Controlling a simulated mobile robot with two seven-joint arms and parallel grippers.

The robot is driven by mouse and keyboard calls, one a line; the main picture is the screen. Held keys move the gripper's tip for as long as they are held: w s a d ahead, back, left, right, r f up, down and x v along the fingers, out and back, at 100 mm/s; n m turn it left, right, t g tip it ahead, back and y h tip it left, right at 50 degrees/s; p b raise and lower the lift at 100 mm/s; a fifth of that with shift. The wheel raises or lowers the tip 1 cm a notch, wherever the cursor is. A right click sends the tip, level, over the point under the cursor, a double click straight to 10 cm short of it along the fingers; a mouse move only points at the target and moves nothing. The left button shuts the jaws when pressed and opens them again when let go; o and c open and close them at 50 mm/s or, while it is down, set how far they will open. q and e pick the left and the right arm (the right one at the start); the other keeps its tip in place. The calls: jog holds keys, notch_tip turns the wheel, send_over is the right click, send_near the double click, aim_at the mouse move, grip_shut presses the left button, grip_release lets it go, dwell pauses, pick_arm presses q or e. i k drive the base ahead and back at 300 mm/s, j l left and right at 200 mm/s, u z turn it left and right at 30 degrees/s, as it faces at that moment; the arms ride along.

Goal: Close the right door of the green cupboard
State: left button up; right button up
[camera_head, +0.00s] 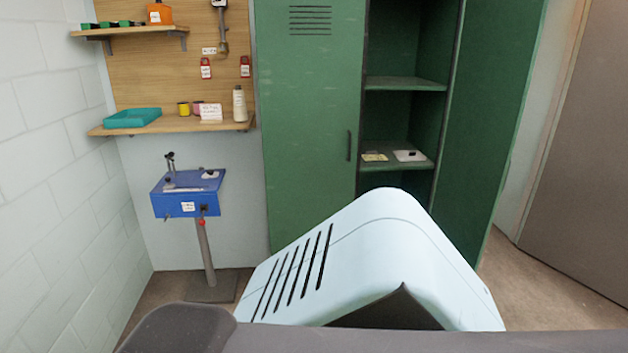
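The green cupboard (404,83) stands ahead, right of the middle. Its left door (310,130) is shut, with a dark vertical handle and vent slots near the top. Its right door (500,115) is swung wide open toward the right, so the shelves inside show. Small items (408,156) lie on the lower shelf. My own pale body parts hide the bottom of the cupboard. Neither of my grippers is in view.
A blue box-shaped unit (188,192) on a post stands left of the cupboard. Wooden shelves (175,126) above it hold a teal tray (132,117), a bottle (239,104) and small cans. Floor (548,287) is free at the right, before a large brown panel (585,160).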

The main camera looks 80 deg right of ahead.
aim_at(500, 41)
jog(key=k+l+z, duration=0.1)
jog(key=z, duration=0.25)
jog(key=k+l+z, duration=0.15)
jog(key=z, duration=0.2)
jog(key=k+l+z, duration=0.1)
jog(key=z, duration=0.3)
jog(key=k+l+z, duration=0.25)
jog(key=l, duration=0.2)
jog(key=l+z, duration=0.25)
jog(key=l, duration=0.15)
jog(key=k+l+z, duration=0.2)
jog(key=l, duration=0.7)
jog(key=l+z, duration=0.2)
jog(key=l, duration=2.35)
